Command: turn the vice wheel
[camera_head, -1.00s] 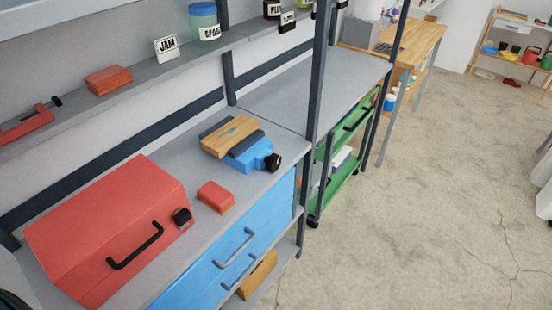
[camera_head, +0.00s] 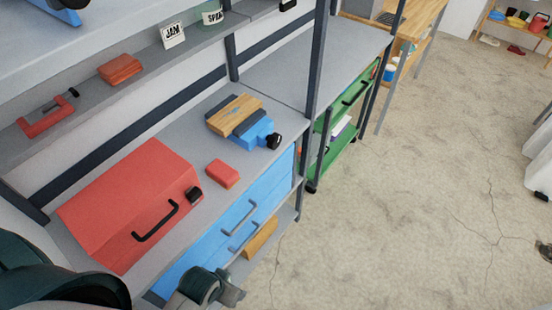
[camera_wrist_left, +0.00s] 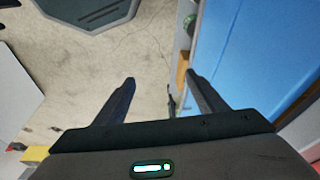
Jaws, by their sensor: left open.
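The vice is a blue body (camera_head: 252,135) on the grey workbench, with a wooden block (camera_head: 235,113) between its dark jaws. Its black wheel (camera_head: 274,142) is on the right end, facing the bench's front edge. Nothing touches the wheel. My left arm comes in at the bottom left of the head view, well short of the vice. My left gripper (camera_wrist_left: 160,77) shows in the left wrist view with two dark fingers apart and nothing between them. It points down past the blue drawer front toward the floor. The vice is outside the left wrist view. My right gripper is not seen.
A red toolbox (camera_head: 130,205) and a small red block (camera_head: 222,174) stand on the bench left of the vice. Dark shelf posts (camera_head: 317,90) rise beside the bench. Blue drawers (camera_head: 230,235) with handles are below. Open concrete floor (camera_head: 430,190) lies to the right.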

